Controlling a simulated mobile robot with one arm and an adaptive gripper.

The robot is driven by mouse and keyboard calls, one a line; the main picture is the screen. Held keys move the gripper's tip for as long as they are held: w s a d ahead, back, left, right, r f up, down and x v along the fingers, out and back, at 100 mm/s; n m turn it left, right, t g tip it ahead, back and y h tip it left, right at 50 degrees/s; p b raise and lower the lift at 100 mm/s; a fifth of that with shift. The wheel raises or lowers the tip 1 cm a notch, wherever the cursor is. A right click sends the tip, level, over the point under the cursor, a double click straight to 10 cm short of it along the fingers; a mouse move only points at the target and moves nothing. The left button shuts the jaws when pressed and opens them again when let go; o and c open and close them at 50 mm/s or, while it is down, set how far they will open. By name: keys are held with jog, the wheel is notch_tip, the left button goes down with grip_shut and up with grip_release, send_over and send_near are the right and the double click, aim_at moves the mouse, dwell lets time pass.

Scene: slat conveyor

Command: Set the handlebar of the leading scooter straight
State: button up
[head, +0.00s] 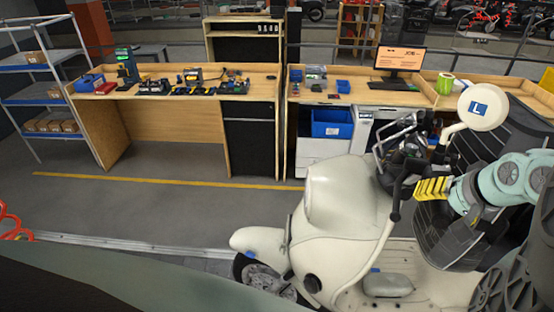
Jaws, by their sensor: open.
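A cream scooter (345,195) stands at the right in the head view, its front fender (260,241) pointing left. Its dark handlebar (402,180) sits above the front shield, with a black grip (395,213) hanging toward me. I cannot tell exactly how far the bar is turned. My gripper (424,189), with yellow ribbed fingers, is open just right of the handlebar. I cannot tell whether it touches the bar. My arm hides part of the scooter's rear.
Wooden workbenches (180,85) with tools, a monitor (400,59) and a green mug (446,83) line the back. A blue bin (332,122) sits under the bench. A shelf rack (45,75) stands at far left. Grey floor (160,205) is clear left of the scooter.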

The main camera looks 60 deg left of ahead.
jog(key=shift+a, duration=0.1)
grip_shut()
jog(key=c, duration=0.7)
grip_release()
grip_shut()
jog(key=shift+n+y, duration=0.3)
jog(key=shift+n, duration=0.3)
jog(key=shift+w+d+f+b, duration=0.3)
jog(key=shift+d+b, duration=0.2)
jog(key=shift+d, duration=0.05)
jog(key=shift+w+d+f+b, duration=0.3)
jog(key=shift+d+b, duration=0.2)
jog(key=shift+w+d+f+b, duration=0.3)
jog(key=shift+d+b, duration=0.2)
jog(key=shift+d, duration=0.05)
